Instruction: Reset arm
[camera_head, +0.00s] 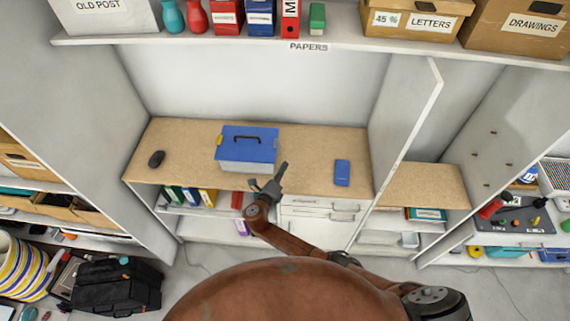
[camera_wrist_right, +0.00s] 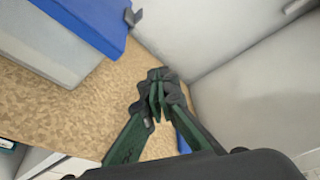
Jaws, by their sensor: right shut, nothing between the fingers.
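My right gripper (camera_head: 277,177) is in front of the wooden desk top, just right of a blue-lidded box. In the right wrist view its fingers (camera_wrist_right: 158,92) are closed together with nothing between them. My right arm reaches up to it from the lower right of the head view. My left gripper does not show in either view.
The box with a blue lid and dark handle (camera_head: 247,146) stands on the desk (camera_head: 312,152). A white upright panel (camera_head: 405,125) bounds the desk's right side. Drawers (camera_head: 318,218) sit below.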

